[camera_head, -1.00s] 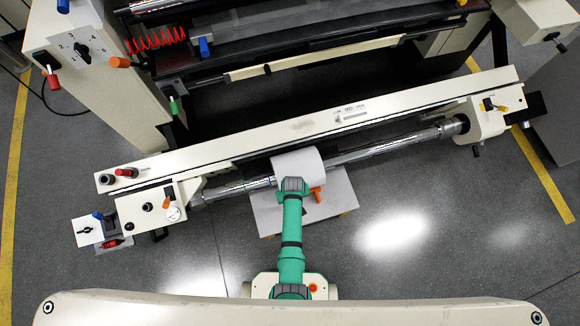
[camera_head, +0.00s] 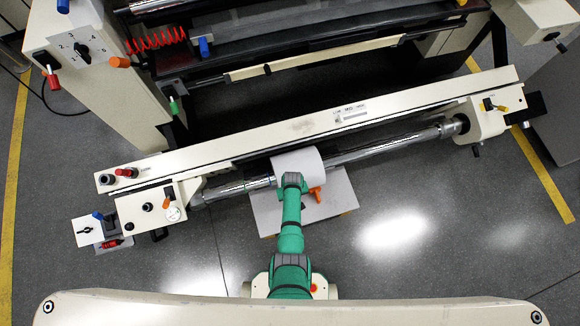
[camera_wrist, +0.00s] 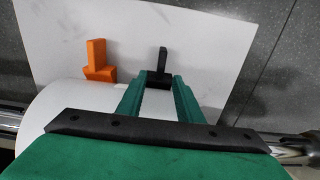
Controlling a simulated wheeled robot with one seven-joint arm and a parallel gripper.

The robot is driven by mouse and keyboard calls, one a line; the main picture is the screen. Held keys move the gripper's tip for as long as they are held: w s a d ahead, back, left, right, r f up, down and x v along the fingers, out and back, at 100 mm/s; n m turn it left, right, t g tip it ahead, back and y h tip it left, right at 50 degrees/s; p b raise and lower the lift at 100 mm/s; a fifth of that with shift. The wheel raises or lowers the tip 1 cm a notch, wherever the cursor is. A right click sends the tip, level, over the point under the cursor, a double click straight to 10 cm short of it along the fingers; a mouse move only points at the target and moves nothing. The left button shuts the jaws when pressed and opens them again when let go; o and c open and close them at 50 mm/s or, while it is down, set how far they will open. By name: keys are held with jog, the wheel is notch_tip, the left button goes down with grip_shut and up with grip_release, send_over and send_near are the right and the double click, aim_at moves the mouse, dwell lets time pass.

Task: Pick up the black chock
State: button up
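The black chock (camera_wrist: 163,58) stands on a white board in the wrist view, with a thin upright tab and a wider base. My gripper (camera_wrist: 158,77) is open, its two green fingers apart on either side of the chock's base. I cannot tell whether either finger touches it. In the head view only a small dark part of the chock (camera_head: 303,207) shows beside my arm. My fingers are hidden there by my own wrist.
An orange chock (camera_wrist: 98,60) stands left of the black one. The white board (camera_head: 340,190) lies beneath both. A white roll (camera_head: 298,161) on a metal shaft (camera_head: 375,149) is close by, with a long cream beam (camera_head: 310,122) behind. Floor to the right is clear.

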jog(key=shift+w+a+f, duration=0.1)
jog(key=shift+f, duration=2.15)
grip_shut()
